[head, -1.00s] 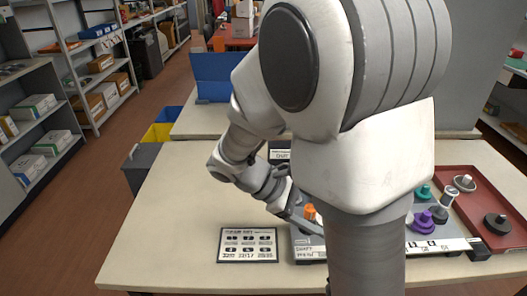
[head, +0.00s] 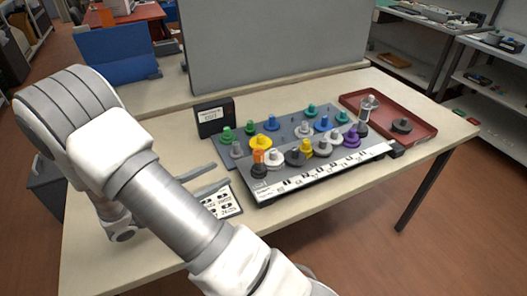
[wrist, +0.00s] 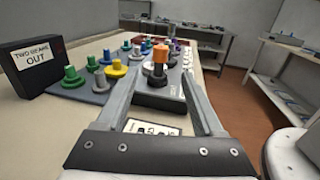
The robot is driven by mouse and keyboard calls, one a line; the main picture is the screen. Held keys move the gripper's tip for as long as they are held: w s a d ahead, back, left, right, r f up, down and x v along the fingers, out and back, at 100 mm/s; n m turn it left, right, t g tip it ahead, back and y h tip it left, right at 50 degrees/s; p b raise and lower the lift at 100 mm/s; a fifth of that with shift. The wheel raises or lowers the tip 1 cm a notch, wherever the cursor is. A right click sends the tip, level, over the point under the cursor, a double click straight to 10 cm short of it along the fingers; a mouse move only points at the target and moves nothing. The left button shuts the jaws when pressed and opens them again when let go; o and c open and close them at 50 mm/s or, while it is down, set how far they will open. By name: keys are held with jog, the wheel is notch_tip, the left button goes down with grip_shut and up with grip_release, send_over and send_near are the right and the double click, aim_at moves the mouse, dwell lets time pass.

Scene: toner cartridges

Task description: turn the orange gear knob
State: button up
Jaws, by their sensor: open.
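The orange gear knob (head: 257,157) stands upright on a dark gear (head: 259,170) at the near left corner of the grey gear board (head: 282,188). In the wrist view the orange knob (wrist: 160,54) shows above its dark gear, framed between the fingers. My gripper (head: 223,174) is open and empty, left of the knob and apart from it, above the printed card (head: 222,203). Both fingers (wrist: 160,76) point toward the knob in the wrist view. The card is partly hidden by the fingers and my arm.
Several coloured gears, including a yellow one (head: 260,142) and a white one (head: 274,159), stand close beside the knob. A black sign box (head: 215,118) stands behind left. A red tray (head: 420,128) lies at the right. Bare table (head: 150,235) lies at the front left.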

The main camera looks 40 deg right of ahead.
aim_at(259, 163)
jog(key=d, duration=1.1)
jog(key=d+b, duration=0.1)
jog(key=d, duration=0.5)
jog(key=shift+s, duration=0.4)
grip_shut()
